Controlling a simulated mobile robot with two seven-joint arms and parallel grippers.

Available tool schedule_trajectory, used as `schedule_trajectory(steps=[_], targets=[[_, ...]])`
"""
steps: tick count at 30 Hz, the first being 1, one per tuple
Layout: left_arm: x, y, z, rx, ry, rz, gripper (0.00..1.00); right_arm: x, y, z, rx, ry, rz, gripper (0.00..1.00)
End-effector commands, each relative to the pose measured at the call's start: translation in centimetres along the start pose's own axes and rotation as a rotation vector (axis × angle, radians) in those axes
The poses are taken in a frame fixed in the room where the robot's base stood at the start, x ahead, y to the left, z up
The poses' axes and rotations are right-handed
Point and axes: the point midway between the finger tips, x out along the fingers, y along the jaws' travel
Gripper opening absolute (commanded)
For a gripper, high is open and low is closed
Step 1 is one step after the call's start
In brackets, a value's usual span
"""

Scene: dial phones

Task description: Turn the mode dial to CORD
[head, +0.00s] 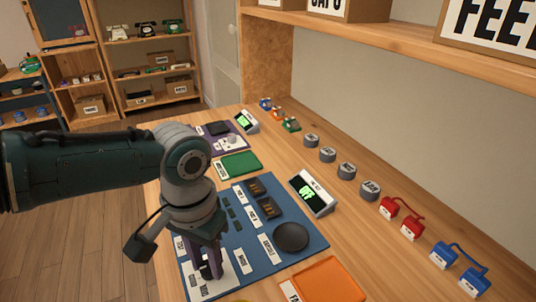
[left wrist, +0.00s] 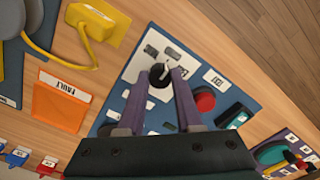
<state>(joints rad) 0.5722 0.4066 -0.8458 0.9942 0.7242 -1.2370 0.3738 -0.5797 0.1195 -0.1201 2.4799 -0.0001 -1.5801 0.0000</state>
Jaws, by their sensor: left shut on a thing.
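The mode dial is a black round knob (head: 212,270) on a white plate at the near end of the blue panel (head: 296,246). In the left wrist view the knob (left wrist: 159,76) shows a light pointer mark, and small dark labels lie around it, too small to read. My left gripper (head: 207,262) points down over the plate. Its purple fingers (left wrist: 163,74) are shut on the knob, one on each side. A small display (head: 313,194) behind the panel reads "OFF" in green. My right gripper is not in view.
The panel also holds a black round pad (head: 290,237) and dark slotted blocks (head: 265,207). An orange tray (head: 325,282) lies to the right. Grey cylinders (head: 347,170), red blocks (head: 411,229) and blue blocks (head: 474,281) line the back. A red button (left wrist: 205,101) shows beside the gripper.

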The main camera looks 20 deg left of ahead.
Motion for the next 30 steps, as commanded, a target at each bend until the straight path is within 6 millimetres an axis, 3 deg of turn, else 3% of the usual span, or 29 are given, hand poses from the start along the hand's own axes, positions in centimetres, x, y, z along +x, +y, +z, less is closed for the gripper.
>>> schedule_trajectory(steps=[15,16,23,30], targets=[[-0.06,0.07,-0.04,0.018,0.001,0.002,0.0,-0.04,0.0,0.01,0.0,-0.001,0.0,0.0],[-0.06,0.07,-0.04,0.018,0.001,0.002,0.37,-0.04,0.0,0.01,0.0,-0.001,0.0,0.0],[-0.04,0.04,-0.04,0.017,0.001,0.001,0.63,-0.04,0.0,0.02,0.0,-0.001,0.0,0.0],[-0.08,0.02,-0.03,0.017,0.001,0.001,0.64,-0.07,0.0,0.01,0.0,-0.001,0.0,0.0]])
